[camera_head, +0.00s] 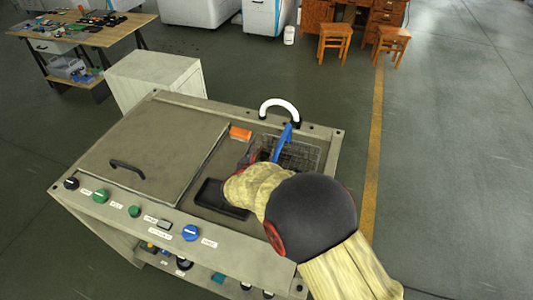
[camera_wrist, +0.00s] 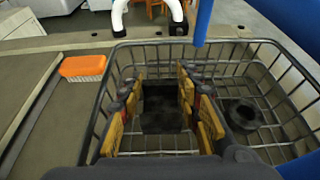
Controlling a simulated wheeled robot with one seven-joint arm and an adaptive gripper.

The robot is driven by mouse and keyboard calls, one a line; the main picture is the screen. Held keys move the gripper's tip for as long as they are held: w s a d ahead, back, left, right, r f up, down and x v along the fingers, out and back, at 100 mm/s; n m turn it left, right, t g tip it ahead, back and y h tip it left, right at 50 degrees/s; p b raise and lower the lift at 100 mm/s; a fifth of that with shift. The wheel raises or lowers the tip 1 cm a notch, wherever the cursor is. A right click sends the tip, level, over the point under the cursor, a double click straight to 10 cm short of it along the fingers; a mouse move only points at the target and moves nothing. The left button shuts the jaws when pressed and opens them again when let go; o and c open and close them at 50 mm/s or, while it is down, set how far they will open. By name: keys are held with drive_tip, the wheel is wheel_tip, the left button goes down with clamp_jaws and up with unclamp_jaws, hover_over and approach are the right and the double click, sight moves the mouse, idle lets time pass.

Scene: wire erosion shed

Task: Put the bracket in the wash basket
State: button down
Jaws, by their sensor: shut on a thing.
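The wash basket (camera_wrist: 290,62) is an open wire basket that fills much of the wrist view. In the head view it is set into the right part of the bench (camera_head: 318,152), partly hidden by my arm. My gripper (camera_wrist: 158,95) points down into the basket, its yellow-padded fingers on either side of a dark, blocky piece, which I take as the bracket (camera_wrist: 162,112). The fingers are shut on it, inside the basket's outline. I cannot tell whether it touches the basket floor. In the head view my arm hides the bracket.
A dark ring-shaped part (camera_wrist: 243,114) lies in the basket to the right. A blue upright (camera_head: 283,142) rises at the basket. An orange brush (camera_head: 240,132) lies left of it. A black tray (camera_head: 218,198), a white arched spout (camera_head: 280,104) and a closed lid (camera_head: 155,150) are also nearby.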

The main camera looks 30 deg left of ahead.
drive_tip(key=shift+f+b, duration=0.35)
drive_tip(key=shift+b, duration=0.1)
drive_tip(key=shift+f, duration=0.2)
drive_tip(key=c, duration=1.5)
unclamp_jaws()
drive_tip(key=shift+c, duration=0.2)
drive_tip(key=shift+f, duration=0.1)
